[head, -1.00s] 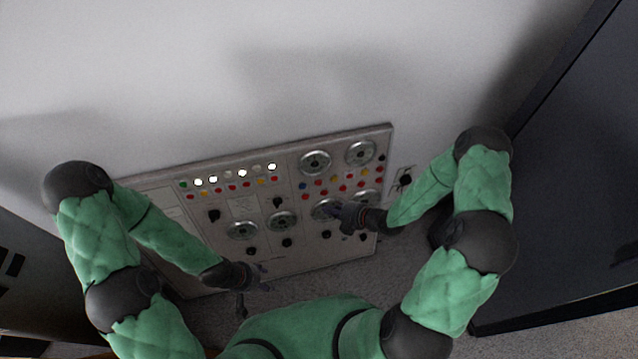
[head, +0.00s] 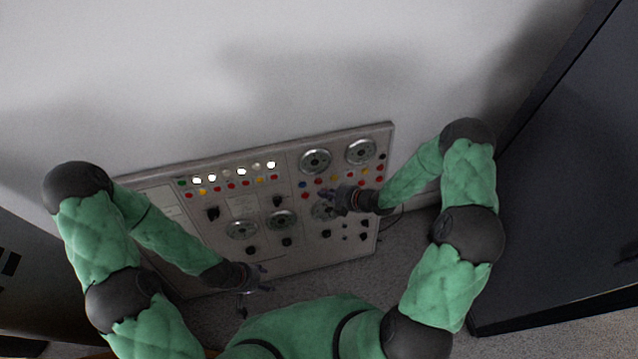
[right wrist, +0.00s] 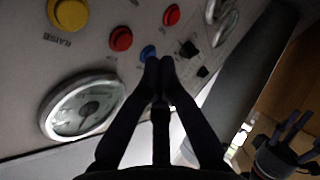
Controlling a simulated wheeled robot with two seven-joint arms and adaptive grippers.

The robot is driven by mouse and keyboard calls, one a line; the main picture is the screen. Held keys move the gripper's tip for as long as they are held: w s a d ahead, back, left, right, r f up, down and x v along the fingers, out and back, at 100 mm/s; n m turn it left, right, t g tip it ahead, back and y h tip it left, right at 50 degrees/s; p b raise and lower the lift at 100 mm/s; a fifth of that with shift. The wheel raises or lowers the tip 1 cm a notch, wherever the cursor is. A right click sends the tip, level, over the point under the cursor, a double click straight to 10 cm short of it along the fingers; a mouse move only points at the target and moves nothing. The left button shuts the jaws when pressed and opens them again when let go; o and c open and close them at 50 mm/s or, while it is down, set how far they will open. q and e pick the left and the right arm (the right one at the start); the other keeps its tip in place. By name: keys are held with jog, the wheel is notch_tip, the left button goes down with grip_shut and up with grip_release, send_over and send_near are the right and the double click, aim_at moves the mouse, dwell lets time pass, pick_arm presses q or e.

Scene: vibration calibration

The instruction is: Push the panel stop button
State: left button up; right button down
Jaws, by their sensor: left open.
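The grey control panel (head: 165,204) leans by the white wall, with rows of small red, yellow, blue and white buttons. I cannot read which one is the stop button. My right gripper (head: 328,196) is in front of the panel's right half, by the lower edge of the coloured button rows. In the right wrist view its fingertips (right wrist: 159,66) are together, with nothing seen between them. They overlap the view just below a blue button (right wrist: 148,52); contact cannot be told. Red buttons (right wrist: 121,39) are close by. My left gripper (head: 258,287) is open and empty in front of the panel's lower part.
Round gauges (head: 315,161) and black knobs (head: 212,214) cover much of the panel. A yellow button (right wrist: 70,13) has "RAISE" printed beside it. A dark cabinet (head: 560,190) stands at the right. Grey carpet (head: 400,262) lies below the panel.

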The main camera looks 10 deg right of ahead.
aim_at(319, 182)
jog(key=shift+w+f+b, duration=0.25)
jog(key=shift+w+b, duration=0.1)
jog(key=shift+w, duration=0.75)
jog(key=shift+w, duration=0.1)
dwell(0.6)
jog(key=shift+w+b, duration=0.3)
jog(key=shift+w+f, duration=0.1)
jog(key=shift+w, duration=0.25)
dwell(0.7)
jog(key=shift+s, duration=0.75)
